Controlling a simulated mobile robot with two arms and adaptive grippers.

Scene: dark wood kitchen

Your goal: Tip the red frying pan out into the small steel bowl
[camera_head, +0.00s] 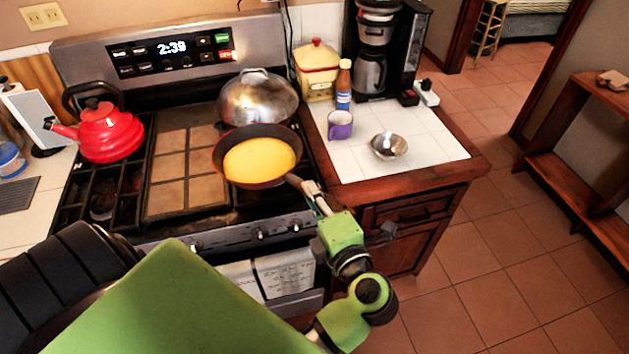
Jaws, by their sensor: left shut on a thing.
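The red frying pan (262,131) is over the front right of the stove, dark inside with a reddish outer side. A flat yellow food (259,160) fills its bottom. The pan looks about level; I cannot tell whether it touches the burner. My left gripper (309,190) is shut on the pan's handle, at the stove's right front edge. The small steel bowl (389,146) stands upright on the white tiled counter, right of the pan and apart from it. It looks empty. My right gripper is not in view.
A shiny domed lid (257,98) is just behind the pan. A coffee maker (376,50) is behind the bowl. A red kettle (108,130) is on the left burners.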

